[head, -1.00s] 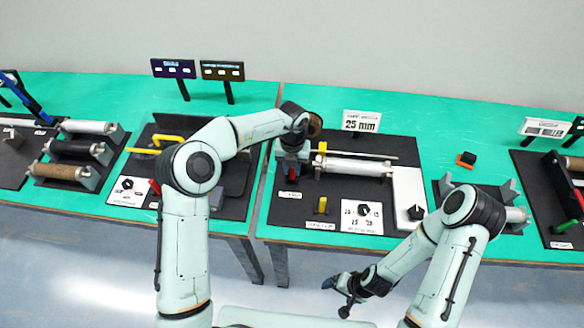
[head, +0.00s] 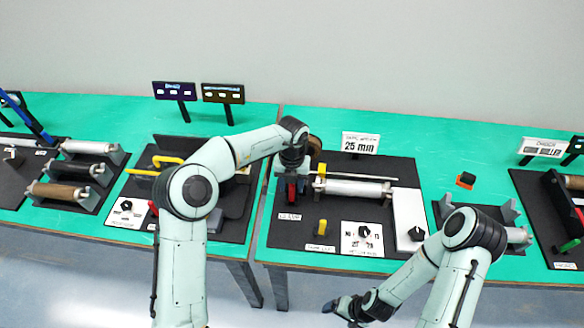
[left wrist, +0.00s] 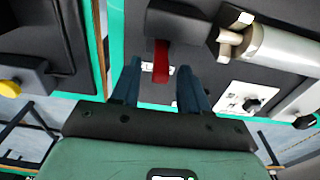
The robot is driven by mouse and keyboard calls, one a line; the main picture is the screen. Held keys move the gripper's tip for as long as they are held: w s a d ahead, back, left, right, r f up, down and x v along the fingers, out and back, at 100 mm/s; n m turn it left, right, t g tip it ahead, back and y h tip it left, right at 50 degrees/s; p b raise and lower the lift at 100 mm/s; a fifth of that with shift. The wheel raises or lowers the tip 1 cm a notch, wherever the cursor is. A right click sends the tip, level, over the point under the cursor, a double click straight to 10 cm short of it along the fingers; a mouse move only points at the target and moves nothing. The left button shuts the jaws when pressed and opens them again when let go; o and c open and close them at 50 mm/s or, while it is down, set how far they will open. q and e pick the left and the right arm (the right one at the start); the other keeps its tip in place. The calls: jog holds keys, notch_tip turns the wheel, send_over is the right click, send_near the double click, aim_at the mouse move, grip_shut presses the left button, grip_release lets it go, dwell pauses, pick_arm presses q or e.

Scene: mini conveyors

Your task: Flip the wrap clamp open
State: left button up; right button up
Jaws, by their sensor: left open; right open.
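The wrap clamp's red lever (left wrist: 161,62) hangs from a dark block (left wrist: 180,22) at one end of a grey roller (left wrist: 280,48). My left gripper (left wrist: 159,75) is open, with one finger on each side of the red lever and a gap on both sides. In the head view the red lever (head: 291,191) shows below my left wrist, at the left end of the silver roller (head: 353,190). My left arm hides part of the clamp there. My right gripper (head: 345,307) is low in front of the table, empty and away from the station.
A small yellow lever (head: 321,228), a dial plate (head: 362,239) and a white block with a black knob (head: 409,217) share this board. A 25 mm sign (head: 360,145) stands behind it. Other stations with rollers lie left and right.

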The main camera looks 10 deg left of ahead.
pick_arm(q)
notch_tip(320, 180, up, 11)
jog(key=shift+w, duration=0.35)
jog(key=shift+f, duration=0.1)
dwell(0.3)
